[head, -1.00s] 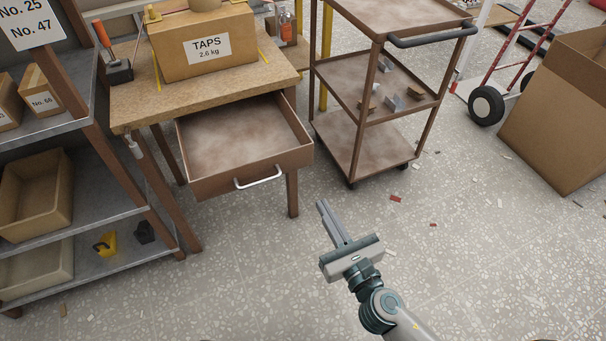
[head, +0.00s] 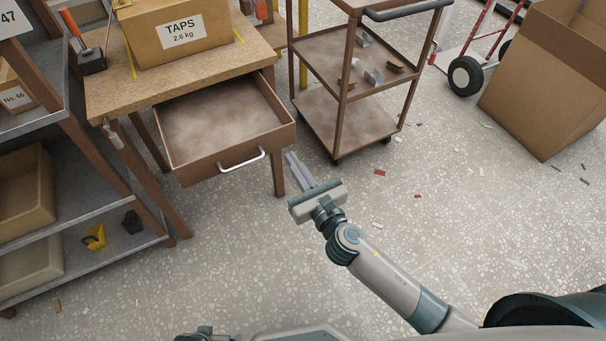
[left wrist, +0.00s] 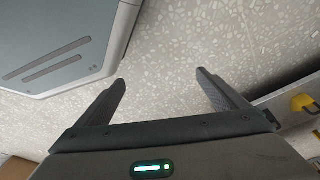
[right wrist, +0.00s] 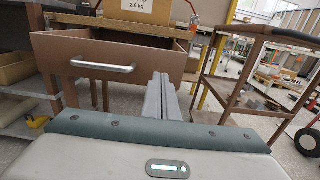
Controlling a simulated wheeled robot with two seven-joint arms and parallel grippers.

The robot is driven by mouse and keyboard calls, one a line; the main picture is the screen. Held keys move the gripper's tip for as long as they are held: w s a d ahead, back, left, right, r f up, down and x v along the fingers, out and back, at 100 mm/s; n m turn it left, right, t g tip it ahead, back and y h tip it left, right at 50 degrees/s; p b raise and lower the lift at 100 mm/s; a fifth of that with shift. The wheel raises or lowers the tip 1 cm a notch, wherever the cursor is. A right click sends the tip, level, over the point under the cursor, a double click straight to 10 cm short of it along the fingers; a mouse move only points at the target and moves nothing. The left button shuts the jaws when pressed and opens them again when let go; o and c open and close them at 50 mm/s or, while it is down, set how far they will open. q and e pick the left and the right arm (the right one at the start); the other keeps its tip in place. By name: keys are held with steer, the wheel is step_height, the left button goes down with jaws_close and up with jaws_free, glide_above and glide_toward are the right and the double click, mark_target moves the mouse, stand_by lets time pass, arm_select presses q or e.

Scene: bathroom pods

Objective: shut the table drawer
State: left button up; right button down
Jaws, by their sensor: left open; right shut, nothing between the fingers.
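The table drawer (head: 200,165) is pulled out of the wooden table (head: 180,75), and it is empty. Its silver handle (head: 242,160) is on the front panel; both also show in the right wrist view, the drawer front (right wrist: 130,55) left of my fingers and the handle (right wrist: 102,66) on it. My right gripper (head: 290,158) is shut and empty, just right of the drawer front, apart from the handle. It also shows in the right wrist view (right wrist: 161,80). My left gripper (left wrist: 160,80) is open and empty over the floor; in the head view only a bit shows at the bottom edge.
A TAPS box (head: 180,35) stands on the table. A brown cart (head: 345,120) stands right of the drawer. A shelf unit (head: 90,255) with bins stands at left. A big carton (head: 545,85) and a hand truck are at right. The floor before the drawer is clear.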

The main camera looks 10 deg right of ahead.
mark_target(278, 139)
arm_select(q)
steer(key=shift+s+f, duration=0.2)
steer(key=shift+f, duration=0.25)
arm_select(e)
steer(key=shift+x, duration=2.6)
steer(key=shift+w, duration=0.1)
